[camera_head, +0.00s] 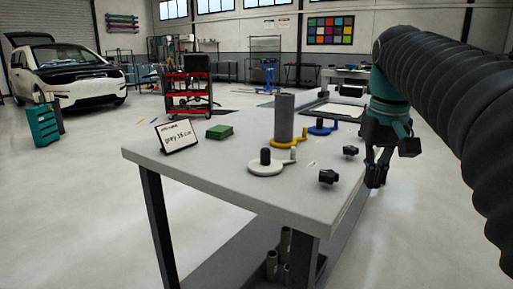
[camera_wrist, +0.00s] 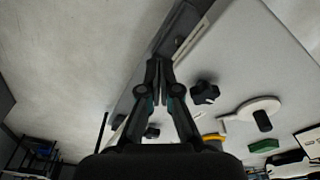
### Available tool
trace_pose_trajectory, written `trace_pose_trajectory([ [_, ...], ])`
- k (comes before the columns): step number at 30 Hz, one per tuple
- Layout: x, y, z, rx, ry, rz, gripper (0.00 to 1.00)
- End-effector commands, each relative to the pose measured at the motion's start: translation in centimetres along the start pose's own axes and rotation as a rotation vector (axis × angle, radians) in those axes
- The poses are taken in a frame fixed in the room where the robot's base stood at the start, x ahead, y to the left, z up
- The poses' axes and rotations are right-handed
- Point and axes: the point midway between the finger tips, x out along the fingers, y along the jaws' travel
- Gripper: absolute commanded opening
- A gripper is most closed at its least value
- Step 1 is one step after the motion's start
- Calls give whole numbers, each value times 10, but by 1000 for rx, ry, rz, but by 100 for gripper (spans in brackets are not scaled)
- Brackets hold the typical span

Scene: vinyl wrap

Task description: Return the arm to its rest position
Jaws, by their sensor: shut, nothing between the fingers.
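My gripper (camera_head: 376,178) hangs at the right side of the grey table (camera_head: 222,172) in the head view, fingers pointing down. In the wrist view my gripper (camera_wrist: 158,66) has its fingertips together, with nothing between them. It is close to the table's edge; I cannot tell the exact gap. My arm, in a dark ribbed sleeve, comes in from the right of the head view.
On the table are a grey roll (camera_head: 284,118) on a yellow holder (camera_head: 289,142), a white holder (camera_head: 266,168), a blue holder (camera_head: 322,129), black knobs (camera_head: 328,177), a green block (camera_head: 219,131) and a sign (camera_head: 176,136). Floor right of the table is clear.

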Motion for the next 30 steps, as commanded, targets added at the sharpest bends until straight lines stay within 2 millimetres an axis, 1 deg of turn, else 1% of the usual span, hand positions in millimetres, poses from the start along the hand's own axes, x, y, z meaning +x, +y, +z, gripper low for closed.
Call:
trace_pose_trajectory([
  [1,6,-6,14,-5,21,1,0],
  [5,31,-20,45,-13,87,1,0],
  [8,54,-30,71,-20,137,-1,0],
  [11,79,-39,98,-26,188,-5,0],
  [15,119,-49,135,-34,256,-13,0],
  [18,145,-54,157,-38,297,-20,0],
  [21,165,-58,173,-41,326,-26,0],
  [24,177,-59,183,-42,344,-30,0],
  [27,182,-60,186,-42,351,-31,0],
  [30,182,-60,186,-42,351,-31,0],
])
